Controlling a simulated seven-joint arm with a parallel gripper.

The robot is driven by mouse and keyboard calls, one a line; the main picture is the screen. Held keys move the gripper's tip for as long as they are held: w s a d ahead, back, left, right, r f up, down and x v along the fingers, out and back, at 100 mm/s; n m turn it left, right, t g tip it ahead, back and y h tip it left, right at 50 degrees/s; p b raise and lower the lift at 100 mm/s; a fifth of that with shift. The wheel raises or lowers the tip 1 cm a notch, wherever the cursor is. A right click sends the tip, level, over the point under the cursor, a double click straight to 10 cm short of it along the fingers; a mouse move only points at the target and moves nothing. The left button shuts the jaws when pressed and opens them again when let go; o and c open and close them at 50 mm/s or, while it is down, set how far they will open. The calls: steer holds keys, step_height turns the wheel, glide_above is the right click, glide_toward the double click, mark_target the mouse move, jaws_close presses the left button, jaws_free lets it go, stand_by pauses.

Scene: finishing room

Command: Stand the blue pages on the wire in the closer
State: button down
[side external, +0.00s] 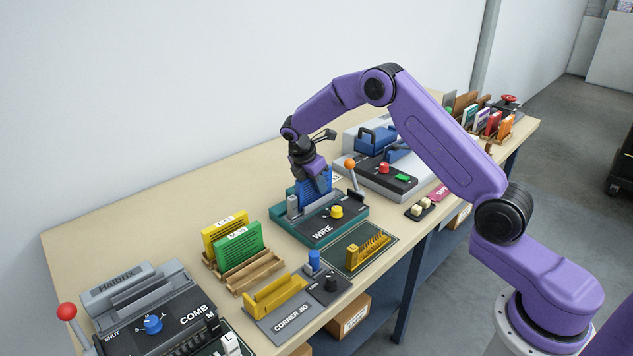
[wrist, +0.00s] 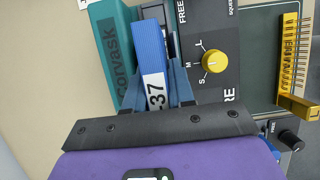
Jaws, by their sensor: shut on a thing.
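The blue pages (side external: 314,182) stand upright at the wire closer (side external: 322,229), a teal machine with a dark panel marked WIRE and a yellow knob. My gripper (side external: 309,172) is above the closer, shut on the blue pages. In the wrist view the blue pages (wrist: 152,55) show between my fingers with a white label ending in 37. The closer's teal body (wrist: 113,50) lies beside them on the left and its dark panel with the yellow knob (wrist: 215,60) on the right. The wire under the pages is hidden, so I cannot tell whether they rest on it.
An orange-tipped lever (side external: 350,165) rises at the closer's right. A yellow comb-like holder (side external: 367,250) sits on a dark mat in front. Yellow and green pages (side external: 238,243) stand in a wooden rack to the left. A blue-handled machine (side external: 385,150) stands behind right.

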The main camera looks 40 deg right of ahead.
steer(key=shift+f, duration=0.15)
steer(key=c, duration=1.2)
jaws_free()
steer(key=shift+c, duration=0.2)
steer(key=shift+v, duration=5.2)
steer(key=shift+a+r, duration=0.15)
steer(key=shift+r, duration=0.15)
